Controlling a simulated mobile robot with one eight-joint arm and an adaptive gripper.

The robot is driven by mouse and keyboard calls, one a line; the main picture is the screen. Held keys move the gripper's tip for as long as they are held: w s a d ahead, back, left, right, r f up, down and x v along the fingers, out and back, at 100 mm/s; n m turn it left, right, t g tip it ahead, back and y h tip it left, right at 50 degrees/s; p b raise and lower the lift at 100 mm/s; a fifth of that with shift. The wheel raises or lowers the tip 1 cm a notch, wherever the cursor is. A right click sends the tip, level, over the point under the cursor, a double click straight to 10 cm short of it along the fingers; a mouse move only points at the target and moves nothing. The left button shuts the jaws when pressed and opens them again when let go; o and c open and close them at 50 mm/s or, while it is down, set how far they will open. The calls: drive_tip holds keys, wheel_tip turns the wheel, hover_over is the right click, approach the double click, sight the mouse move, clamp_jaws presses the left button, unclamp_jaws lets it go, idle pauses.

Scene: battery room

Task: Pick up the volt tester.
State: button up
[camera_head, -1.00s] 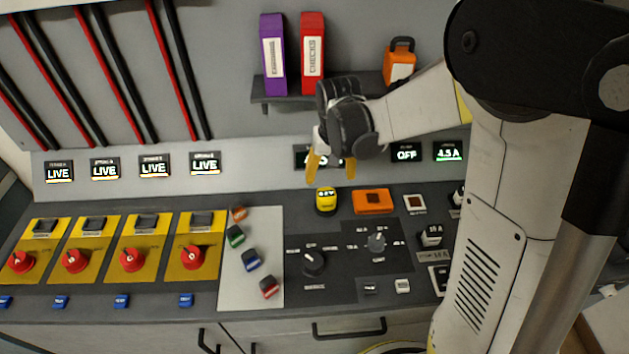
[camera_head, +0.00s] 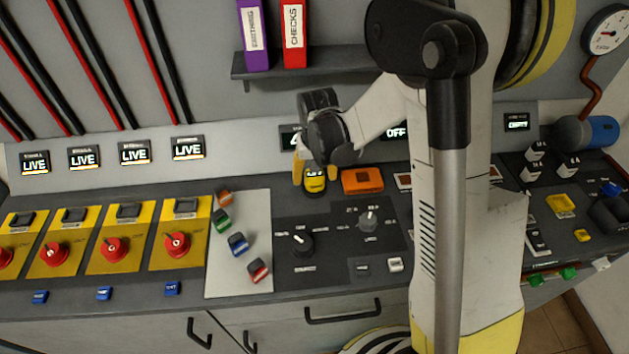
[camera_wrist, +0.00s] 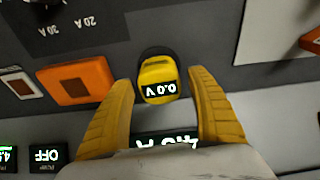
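The volt tester (camera_head: 315,184) is a small yellow device standing on the dark console top, beside an orange box. In the wrist view the volt tester (camera_wrist: 157,76) shows a screen reading 0.0 V and a dark edge around its far end. My gripper (camera_head: 315,176) is open, with its yellow fingers down at the tester. In the wrist view the fingertips of my gripper (camera_wrist: 161,84) lie on either side of it, with a visible gap on both sides. Its lower part is hidden.
The orange box (camera_head: 362,181) sits just right of the tester, close to one finger. A panel with displays (camera_head: 188,148) rises behind. A grey plate (camera_head: 238,262) with several coloured tags lies to the left. A shelf (camera_head: 300,72) with binders is above.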

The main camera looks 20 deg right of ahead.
drive_tip(key=c, duration=1.1)
drive_tip(key=shift+r, duration=0.15)
drive_tip(key=shift+r, duration=0.3)
wheel_tip(320, 180, up, 4)
drive_tip(key=shift+d+f+p, duration=0.1)
drive_tip(key=shift+d+p, duration=0.05)
drive_tip(key=shift+p, duration=0.95)
drive_tip(key=d+r+p, duration=0.1)
drive_tip(key=d+r, duration=0.1)
drive_tip(key=d, duration=0.1)
drive_tip(key=s+d+r, duration=0.1)
drive_tip(key=d+r, duration=0.1)
drive_tip(key=d, duration=0.2)
drive_tip(key=d+r+p, duration=0.1)
drive_tip(key=d+r, duration=0.1)
drive_tip(key=d, duration=0.2)
drive_tip(key=shift+s+d+r+p, duration=0.15)
drive_tip(key=shift+p, duration=0.2)
